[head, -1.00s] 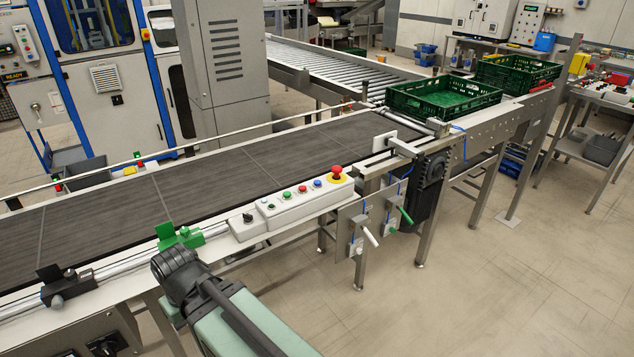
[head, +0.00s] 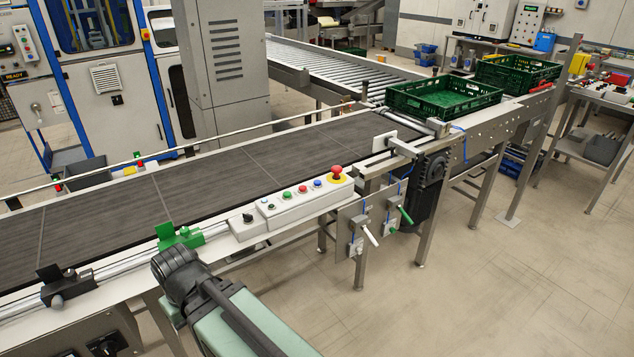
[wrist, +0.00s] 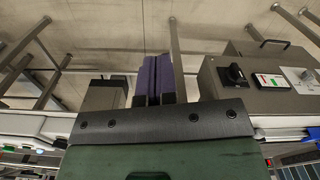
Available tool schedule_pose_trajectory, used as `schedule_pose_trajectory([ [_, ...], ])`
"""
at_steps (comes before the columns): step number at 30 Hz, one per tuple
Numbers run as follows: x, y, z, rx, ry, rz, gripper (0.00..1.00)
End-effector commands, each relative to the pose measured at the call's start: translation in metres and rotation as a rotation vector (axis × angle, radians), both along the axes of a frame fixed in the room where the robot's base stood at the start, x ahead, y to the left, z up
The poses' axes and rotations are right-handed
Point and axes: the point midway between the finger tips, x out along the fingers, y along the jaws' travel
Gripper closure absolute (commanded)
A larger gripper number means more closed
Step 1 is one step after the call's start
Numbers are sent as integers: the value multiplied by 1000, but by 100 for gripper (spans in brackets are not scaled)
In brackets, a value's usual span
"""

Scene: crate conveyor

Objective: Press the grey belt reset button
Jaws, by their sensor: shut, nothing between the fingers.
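I cannot single out a grey button for certain in either view. In the wrist view a grey-brown box (wrist: 228,82) at the right carries a black knob (wrist: 235,74), a green-and-white switch (wrist: 272,81) and a pale plate (wrist: 300,76) with a small part too blurred to name. My gripper (wrist: 158,84) is shut and empty, left of this box; the head view does not show it.
The dark belt (head: 215,178) is bare. Green (head: 180,238) and black (head: 65,285) clamps sit on its near rail. Two handled levers hang below the strip. Green crates (head: 445,97) stand at the belt's far end. The floor at right (head: 480,290) is clear.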

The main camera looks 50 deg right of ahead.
Motion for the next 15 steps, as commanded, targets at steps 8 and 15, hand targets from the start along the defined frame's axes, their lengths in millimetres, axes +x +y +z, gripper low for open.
schedule_pose_trajectory([
  [8, 0, -6, 3, 0, 0, -14, 100],
  [15, 12, -81, 30, 5, 0, -193, 100],
])
